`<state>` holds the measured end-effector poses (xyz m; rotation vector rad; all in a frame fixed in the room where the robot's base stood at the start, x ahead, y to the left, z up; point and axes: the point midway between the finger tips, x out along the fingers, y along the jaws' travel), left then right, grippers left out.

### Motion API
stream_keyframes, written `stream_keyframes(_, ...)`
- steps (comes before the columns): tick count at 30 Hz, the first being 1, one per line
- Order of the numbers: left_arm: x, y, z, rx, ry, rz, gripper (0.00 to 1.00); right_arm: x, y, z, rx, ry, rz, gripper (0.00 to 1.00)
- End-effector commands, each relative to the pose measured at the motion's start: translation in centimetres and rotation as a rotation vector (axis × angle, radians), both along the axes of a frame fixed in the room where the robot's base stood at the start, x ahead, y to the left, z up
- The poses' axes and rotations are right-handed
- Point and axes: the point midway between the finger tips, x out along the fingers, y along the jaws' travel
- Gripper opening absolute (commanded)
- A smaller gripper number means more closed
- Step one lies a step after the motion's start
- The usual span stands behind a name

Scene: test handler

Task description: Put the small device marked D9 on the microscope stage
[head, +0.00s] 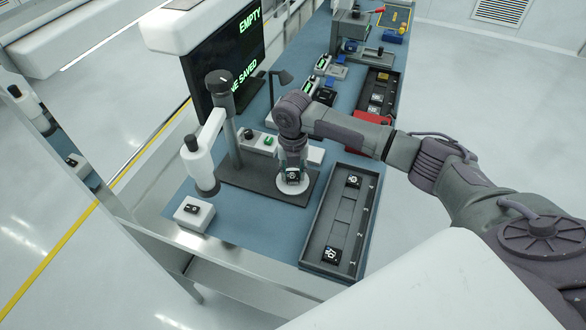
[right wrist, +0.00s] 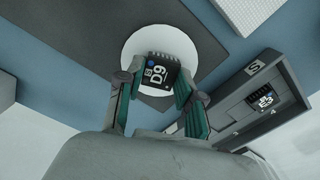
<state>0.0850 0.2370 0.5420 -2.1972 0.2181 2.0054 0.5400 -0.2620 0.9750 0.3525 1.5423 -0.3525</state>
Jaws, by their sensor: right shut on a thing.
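My right gripper (head: 292,172) is shut on the small black device marked D9 (right wrist: 160,72). The device also shows between the fingertips in the head view (head: 292,177). In the right wrist view my right gripper (right wrist: 158,84) has a finger on each side of it. The device is over the white round stage (head: 294,196), which also shows in the wrist view (right wrist: 134,50). I cannot tell whether it touches the stage. My left gripper is not in view.
A grey tray (head: 342,213) right of the stage holds two small devices; one, marked E3 (right wrist: 265,98), shows in the wrist view. A white box (head: 194,213) stands front left. A monitor (head: 228,65), other devices and a red item (head: 374,120) are farther back.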

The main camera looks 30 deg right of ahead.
Motion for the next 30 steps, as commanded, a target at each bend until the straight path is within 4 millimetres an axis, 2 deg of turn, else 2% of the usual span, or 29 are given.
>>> stream_keyframes(13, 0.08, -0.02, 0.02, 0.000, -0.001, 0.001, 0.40, 0.00, -0.04, -0.88, 0.000, -0.001, 0.000, 0.06)
stream_keyframes(14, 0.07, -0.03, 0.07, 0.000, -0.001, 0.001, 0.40, 0.01, -0.04, -0.79, -0.001, -0.002, 0.000, 0.41)
stream_keyframes(18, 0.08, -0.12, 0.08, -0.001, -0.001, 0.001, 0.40, 0.00, -0.04, -0.78, 0.000, -0.001, 0.000, 0.61)
stream_keyframes(26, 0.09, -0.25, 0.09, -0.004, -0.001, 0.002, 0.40, 0.00, -0.04, -0.71, -0.001, -0.002, 0.000, 0.61)
stream_keyframes(30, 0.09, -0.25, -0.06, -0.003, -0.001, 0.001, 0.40, 0.06, -0.02, 0.09, 0.000, -0.004, 0.000, 0.61)
